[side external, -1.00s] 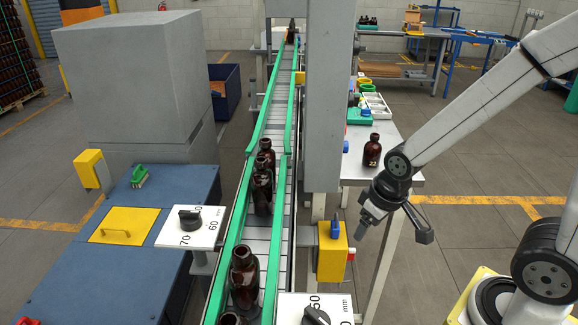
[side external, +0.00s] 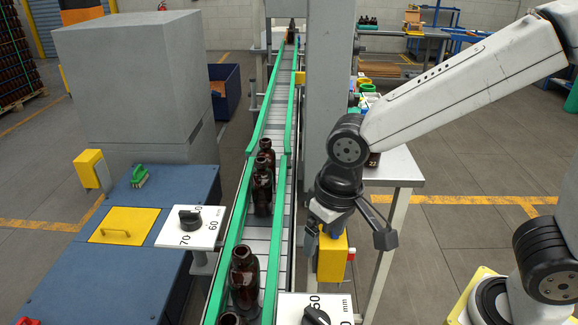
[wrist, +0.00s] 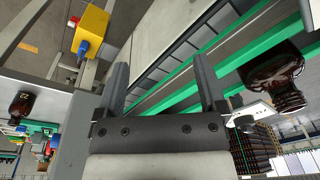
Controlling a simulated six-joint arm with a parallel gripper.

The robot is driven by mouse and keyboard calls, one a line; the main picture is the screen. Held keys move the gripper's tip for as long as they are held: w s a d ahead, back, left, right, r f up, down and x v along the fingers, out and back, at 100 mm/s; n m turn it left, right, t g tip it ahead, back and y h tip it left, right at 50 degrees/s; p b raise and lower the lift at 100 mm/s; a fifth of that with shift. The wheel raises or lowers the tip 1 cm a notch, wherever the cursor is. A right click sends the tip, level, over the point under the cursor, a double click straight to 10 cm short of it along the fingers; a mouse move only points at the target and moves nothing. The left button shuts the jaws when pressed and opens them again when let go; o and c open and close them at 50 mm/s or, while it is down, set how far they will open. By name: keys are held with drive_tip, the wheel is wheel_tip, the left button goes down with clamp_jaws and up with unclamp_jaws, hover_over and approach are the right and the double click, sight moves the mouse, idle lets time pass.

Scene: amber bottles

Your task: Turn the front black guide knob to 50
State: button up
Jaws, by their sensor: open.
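A second black knob (side external: 190,219) sits on another white plate (side external: 177,238) marked 60 and 70, left of the conveyor. My gripper (side external: 318,238) is open and empty, pointing down in the air right of the conveyor, beyond the front knob and apart from it. Its two spread fingers show in the wrist view (wrist: 162,78).
Amber bottles (side external: 244,278) stand on the conveyor between green guide rails (side external: 227,253). A grey column (side external: 325,90) and a yellow box (side external: 333,262) are close to my gripper. A white table (side external: 398,168) stands behind my arm. Open floor lies to the right.

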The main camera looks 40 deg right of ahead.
sight(316, 316)
drive_tip(key=shift+g+h, duration=0.3)
drive_tip(key=shift+g, duration=0.3)
drive_tip(key=s+a+r, duration=0.3)
drive_tip(key=a, duration=0.1)
drive_tip(key=s+a+r, duration=0.3)
drive_tip(key=a, duration=0.1)
drive_tip(key=s+a+r, duration=0.3)
drive_tip(key=a, duration=0.1)
drive_tip(key=shift+s+a+r, duration=0.15)
drive_tip(key=shift+s+r, duration=0.1)
drive_tip(key=shift+r, duration=0.1)
drive_tip(key=shift+f, duration=0.1)
drive_tip(key=shift+f, duration=3.85)
drive_tip(key=shift+c, duration=0.2)
clamp_jaws()
